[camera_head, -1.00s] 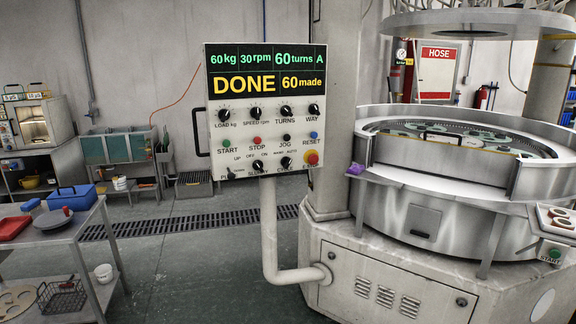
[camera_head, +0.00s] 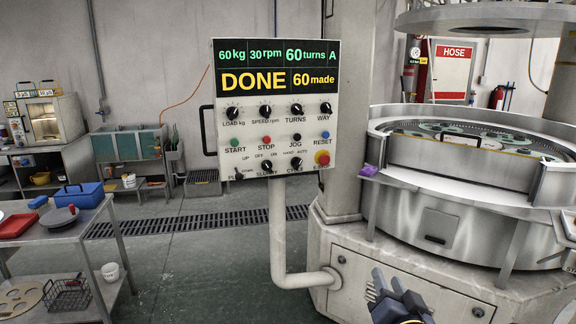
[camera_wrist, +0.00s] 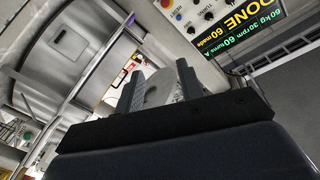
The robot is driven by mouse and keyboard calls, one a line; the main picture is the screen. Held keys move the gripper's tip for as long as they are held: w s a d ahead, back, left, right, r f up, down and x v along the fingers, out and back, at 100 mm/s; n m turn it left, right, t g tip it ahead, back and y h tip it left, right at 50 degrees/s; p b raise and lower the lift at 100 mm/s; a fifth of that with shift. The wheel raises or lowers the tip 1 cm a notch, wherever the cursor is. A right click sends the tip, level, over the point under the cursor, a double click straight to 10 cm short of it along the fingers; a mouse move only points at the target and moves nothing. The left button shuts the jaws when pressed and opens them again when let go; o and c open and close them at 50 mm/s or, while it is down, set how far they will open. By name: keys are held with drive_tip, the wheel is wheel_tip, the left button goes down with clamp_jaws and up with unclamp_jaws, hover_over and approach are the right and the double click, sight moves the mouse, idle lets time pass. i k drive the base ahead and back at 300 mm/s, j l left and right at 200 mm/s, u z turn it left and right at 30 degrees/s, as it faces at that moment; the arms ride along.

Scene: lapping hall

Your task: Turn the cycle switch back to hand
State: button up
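The control panel (camera_head: 222,140) hangs on a bent pipe left of the machine, and its screen reads DONE and 60 made. The cycle switch (camera_head: 294,165) is a black knob low on the panel, under the HAND-AUTO marks; which mark it points to is too small to tell. My gripper (camera_head: 378,282) is below and right of the panel, clear of the switch. In the wrist view my gripper (camera_wrist: 160,72) has its two fingers apart with nothing held between them. The panel (camera_wrist: 222,12) shows there at the upper right, with the cycle switch not made out.
The red emergency button (camera_head: 322,158) sits right of the cycle switch, with the slurry knob (camera_head: 267,166) to its left. The round steel lapping machine (camera_head: 430,205) stands right of the panel. A side table (camera_head: 60,235) is at left; the floor between is clear.

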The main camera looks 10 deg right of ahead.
sight(296, 162)
drive_tip(key=i+l+u, duration=0.2)
drive_tip(key=i, duration=0.4)
drive_tip(key=i+l+u, duration=0.2)
drive_tip(key=i+l, duration=0.25)
drive_tip(key=i, duration=0.15)
drive_tip(key=i+l+u, duration=0.2)
drive_tip(key=i+l, duration=0.3)
drive_tip(key=i, duration=0.1)
